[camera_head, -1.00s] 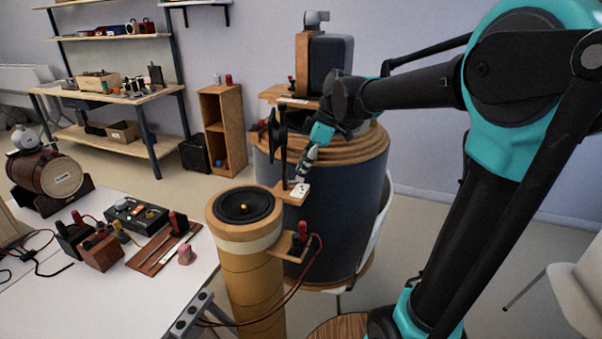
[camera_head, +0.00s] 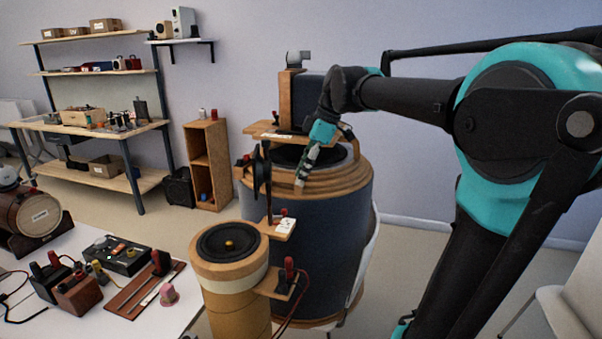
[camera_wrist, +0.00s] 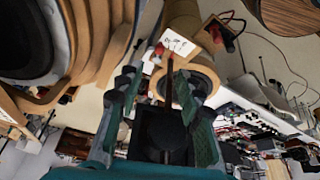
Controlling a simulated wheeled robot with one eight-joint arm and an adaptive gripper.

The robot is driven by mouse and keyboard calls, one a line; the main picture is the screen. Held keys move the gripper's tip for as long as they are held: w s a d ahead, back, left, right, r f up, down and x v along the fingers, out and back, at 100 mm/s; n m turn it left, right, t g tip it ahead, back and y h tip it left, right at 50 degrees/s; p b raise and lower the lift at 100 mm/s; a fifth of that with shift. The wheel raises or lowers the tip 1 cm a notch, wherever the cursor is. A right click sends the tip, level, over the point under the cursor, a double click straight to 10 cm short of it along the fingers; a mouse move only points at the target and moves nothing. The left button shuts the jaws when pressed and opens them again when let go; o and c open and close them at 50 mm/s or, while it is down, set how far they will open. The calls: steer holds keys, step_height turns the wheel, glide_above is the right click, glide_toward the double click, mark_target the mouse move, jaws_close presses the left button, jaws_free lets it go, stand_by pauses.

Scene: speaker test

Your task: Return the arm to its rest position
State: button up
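My arm, black and teal, reaches in from the right in the head view. My gripper (camera_head: 301,183) points down in front of the large dark barrel-shaped cabinet (camera_head: 305,245), above and to the right of a small white plate (camera_head: 285,225). In the wrist view, the fingers of my gripper (camera_wrist: 155,73) stand apart with nothing held between them. The white plate also shows beyond the fingertips in the wrist view (camera_wrist: 178,43), apart from them.
A wooden column with a black speaker cone (camera_head: 229,241) stands just in front. A white table (camera_head: 55,325) with electrical parts is at lower left. A shelf unit (camera_head: 95,172) stands behind. A white chair (camera_head: 570,300) is at right. Wall space right of the cabinet is clear.

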steer(key=s+d+f+m+t+h, duration=0.1)
steer(key=s+d+f+m, duration=0.4)
steer(key=f, duration=0.4)
steer(key=s+d+f+m+t+h, duration=0.1)
steer(key=s+d+f+m, duration=0.4)
steer(key=f, duration=0.5)
steer(key=s+d+f+m+t+h, duration=0.2)
steer(key=s+d+f+m, duration=0.3)
steer(key=f, duration=0.5)
steer(key=m, duration=0.2)
steer(key=shift+s+d+f+m+h, duration=0.2)
steer(key=shift+m+h, duration=0.1)
steer(key=shift+m, duration=0.1)
